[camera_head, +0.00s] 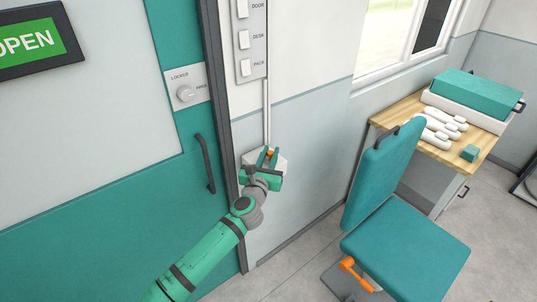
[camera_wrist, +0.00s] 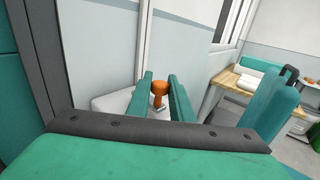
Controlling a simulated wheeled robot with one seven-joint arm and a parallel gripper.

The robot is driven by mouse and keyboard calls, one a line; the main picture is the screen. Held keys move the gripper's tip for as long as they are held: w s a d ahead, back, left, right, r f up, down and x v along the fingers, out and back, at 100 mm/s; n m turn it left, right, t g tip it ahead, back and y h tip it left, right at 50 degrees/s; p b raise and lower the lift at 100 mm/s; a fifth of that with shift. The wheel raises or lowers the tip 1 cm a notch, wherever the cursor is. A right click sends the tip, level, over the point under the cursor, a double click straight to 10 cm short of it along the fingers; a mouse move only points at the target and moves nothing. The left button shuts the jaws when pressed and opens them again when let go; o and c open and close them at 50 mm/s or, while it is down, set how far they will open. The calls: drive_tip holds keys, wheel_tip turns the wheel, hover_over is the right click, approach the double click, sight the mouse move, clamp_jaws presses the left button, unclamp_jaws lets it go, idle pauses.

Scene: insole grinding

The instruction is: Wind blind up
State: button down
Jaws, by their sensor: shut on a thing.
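An orange crank knob (camera_head: 271,153) sits at a pale wall box (camera_head: 250,158) beside the door frame. It shows in the wrist view (camera_wrist: 160,88) between my two green fingers. My gripper (camera_head: 267,160) is shut on the knob, with the fingers on either side of it. The gripper hides much of the box and the crank's arm. A thin pale strip (camera_head: 267,110) runs up the wall above the box. The window (camera_head: 395,35) is at the upper right, with a dark panel in part of it. I cannot tell whether that panel is the blind.
A teal door with a handle (camera_head: 205,163) is close on the left. A switch panel (camera_head: 251,40) is above the box. A teal chair (camera_head: 405,250) stands to the right, before a wooden desk (camera_head: 480,150) with white insoles. Floor between wall and chair is clear.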

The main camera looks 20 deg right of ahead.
drive_tip(key=shift+a+m+g+h, duration=0.35)
drive_tip(key=shift+m+g+h, duration=0.5)
drive_tip(key=shift+h, duration=0.25)
drive_tip(key=shift+a+m+g+h, duration=0.25)
drive_tip(key=shift+m+g+h, duration=0.35)
drive_tip(key=shift+m+g, duration=0.05)
drive_tip(key=shift+a+m+g+h, duration=0.25)
drive_tip(key=shift+m+g+h, duration=0.35)
drive_tip(key=shift+w+a+m+g+h, duration=0.1)
drive_tip(key=shift+a+m+g+h, duration=0.15)
drive_tip(key=shift+m+g+h, duration=0.65)
drive_tip(key=shift+a+m+g+h, duration=0.2)
drive_tip(key=shift+m+g, duration=0.45)
drive_tip(key=shift+g, duration=0.65)
drive_tip(key=shift+w+a+m+g+h, duration=0.1)
drive_tip(key=shift+a+m+g+h, duration=0.15)
drive_tip(key=shift+m+g+h, duration=0.5)
drive_tip(key=shift+g, duration=0.65)
drive_tip(key=c, duration=1.6)
unclamp_jaws()
drive_tip(key=shift+a, duration=0.1)
drive_tip(key=shift+r, duration=0.1)
